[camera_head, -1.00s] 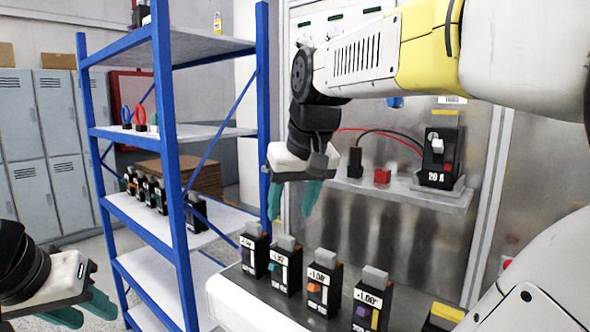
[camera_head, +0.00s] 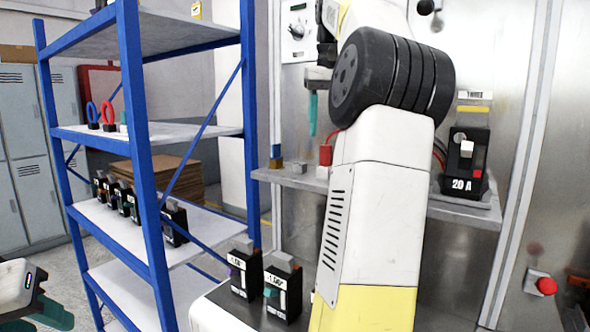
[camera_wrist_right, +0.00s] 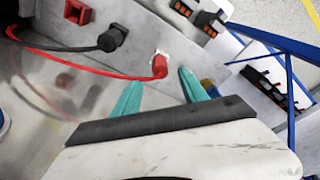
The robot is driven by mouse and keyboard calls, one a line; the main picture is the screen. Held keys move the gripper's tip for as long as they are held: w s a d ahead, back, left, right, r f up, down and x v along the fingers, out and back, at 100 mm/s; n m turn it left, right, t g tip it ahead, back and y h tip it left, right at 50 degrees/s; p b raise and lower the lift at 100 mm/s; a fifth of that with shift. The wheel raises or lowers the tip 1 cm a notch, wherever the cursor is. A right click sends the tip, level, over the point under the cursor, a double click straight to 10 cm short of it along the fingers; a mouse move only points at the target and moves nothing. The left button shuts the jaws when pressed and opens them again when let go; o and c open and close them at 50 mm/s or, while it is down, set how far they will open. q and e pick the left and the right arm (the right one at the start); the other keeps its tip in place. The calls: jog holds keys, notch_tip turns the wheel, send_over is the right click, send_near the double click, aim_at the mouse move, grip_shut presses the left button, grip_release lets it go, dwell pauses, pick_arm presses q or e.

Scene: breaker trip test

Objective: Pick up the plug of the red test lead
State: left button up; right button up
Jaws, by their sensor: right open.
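The red test lead's plug (camera_head: 326,154) stands on a white block (camera_head: 322,172) on the grey shelf. My arm hides part of the lead. In the right wrist view the red plug (camera_wrist_right: 160,66) lies just ahead of my right fingers, roughly between their tips, and its red lead curves off to the left. My right gripper (camera_head: 313,128) is open and empty; its teal fingers are spread on both sides in the wrist view (camera_wrist_right: 160,79). I cannot tell whether they touch the plug. My left gripper (camera_head: 36,318) is open and empty at the lower left corner.
A black plug (camera_wrist_right: 112,39) sits beside the red one. A 20 A breaker (camera_head: 464,165) stands on the shelf's right part. A blue and yellow piece (camera_head: 275,157) and a grey block (camera_head: 298,168) are left of the plug. Labelled breakers (camera_head: 282,288) stand below. A blue rack (camera_head: 137,130) is at left.

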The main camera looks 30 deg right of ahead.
aim_at(326, 145)
jog(key=shift+w+d+f, duration=0.1)
jog(key=shift+w+f, duration=0.1)
jog(key=shift+f, duration=1.2)
jog(key=shift+w+f, duration=0.15)
jog(key=shift+f, duration=1.2)
jog(key=shift+c, duration=0.4)
grip_shut()
